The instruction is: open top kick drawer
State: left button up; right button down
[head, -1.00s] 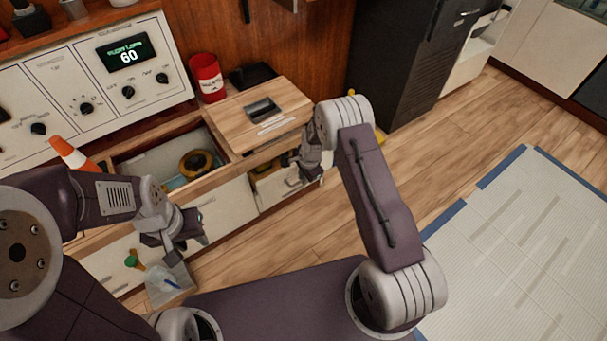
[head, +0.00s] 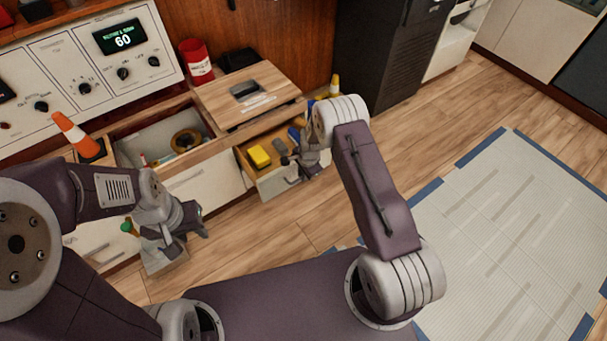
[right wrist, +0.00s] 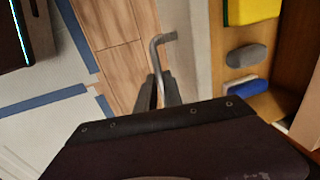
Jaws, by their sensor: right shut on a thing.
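The top kick drawer (head: 277,187) is pulled out below the wooden board at the right end of the cabinet. A yellow block (head: 259,156), a grey rounded item and a blue item lie inside it. My right gripper (head: 298,168) is at the drawer front. In the right wrist view, the gripper (right wrist: 160,98) is shut on the metal bar handle (right wrist: 157,58), whose bent end shows beyond the fingers. The drawer's inside (right wrist: 240,90) shows to its right. My left gripper (head: 188,226) hangs before the left cabinet fronts; its fingertips are unclear.
A second open compartment (head: 126,148) on the left holds a dark ring (head: 186,140). An orange cone (head: 75,135), a red can (head: 196,62) and the wooden board (head: 225,92) are on the cabinet.

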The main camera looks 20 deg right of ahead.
jog(key=c, duration=1.5)
grip_release()
jog(key=r+p, duration=0.1)
jog(key=r, duration=0.2)
jog(key=s+r+p, duration=0.1)
jog(key=r+p, duration=0.1)
jog(key=r, duration=0.1)
jog(key=r+p, duration=0.1)
jog(key=r, duration=0.2)
jog(key=shift+s+d+p, duration=0.3)
